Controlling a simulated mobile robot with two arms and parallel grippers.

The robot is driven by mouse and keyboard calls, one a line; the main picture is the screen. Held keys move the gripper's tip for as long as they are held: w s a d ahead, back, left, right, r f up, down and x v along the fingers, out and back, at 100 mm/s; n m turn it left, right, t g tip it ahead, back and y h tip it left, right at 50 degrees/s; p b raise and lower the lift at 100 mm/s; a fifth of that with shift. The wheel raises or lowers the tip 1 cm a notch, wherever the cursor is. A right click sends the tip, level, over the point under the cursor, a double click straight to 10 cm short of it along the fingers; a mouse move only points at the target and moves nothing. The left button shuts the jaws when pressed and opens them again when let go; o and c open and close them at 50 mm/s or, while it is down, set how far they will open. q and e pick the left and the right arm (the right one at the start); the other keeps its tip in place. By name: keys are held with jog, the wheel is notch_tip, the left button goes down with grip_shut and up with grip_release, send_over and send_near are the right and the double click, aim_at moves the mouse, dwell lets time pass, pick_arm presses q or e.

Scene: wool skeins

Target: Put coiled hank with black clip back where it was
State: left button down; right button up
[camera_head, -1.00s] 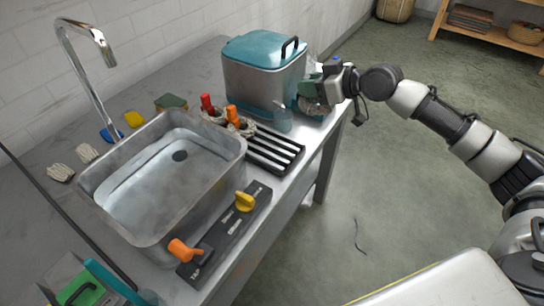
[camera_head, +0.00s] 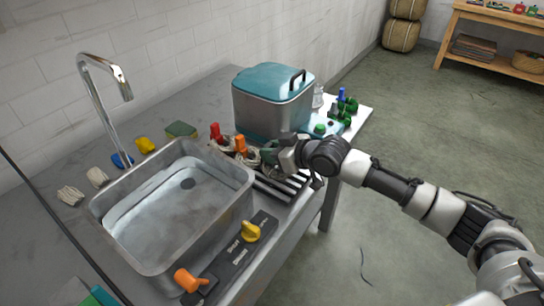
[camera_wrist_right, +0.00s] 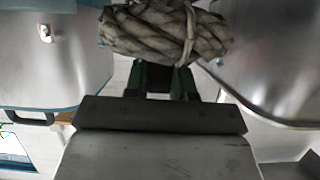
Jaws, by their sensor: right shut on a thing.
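My right gripper (camera_head: 271,153) is shut on a grey coiled hank (camera_wrist_right: 165,30), which lies across the fingertips in the right wrist view. In the head view the gripper is in front of the lidded bin, just right of the orange-clipped bundle (camera_head: 241,146), and hides most of the hank. A dark part (camera_wrist_right: 158,78) shows between the fingers, but I cannot tell whether it is the black clip. A slatted black rack (camera_head: 262,194) lies below the gripper. A red-clipped bundle (camera_head: 217,134) stands left of the orange one. My left gripper is not in view.
The steel bin with teal lid (camera_head: 272,84) stands behind the gripper. The sink (camera_head: 165,215) fills the counter to the left. Green and blue items (camera_head: 342,106) lie at the counter's right end.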

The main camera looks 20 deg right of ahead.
jog(key=shift+f, duration=1.1)
jog(key=o, duration=0.9)
jog(key=v, duration=1.2)
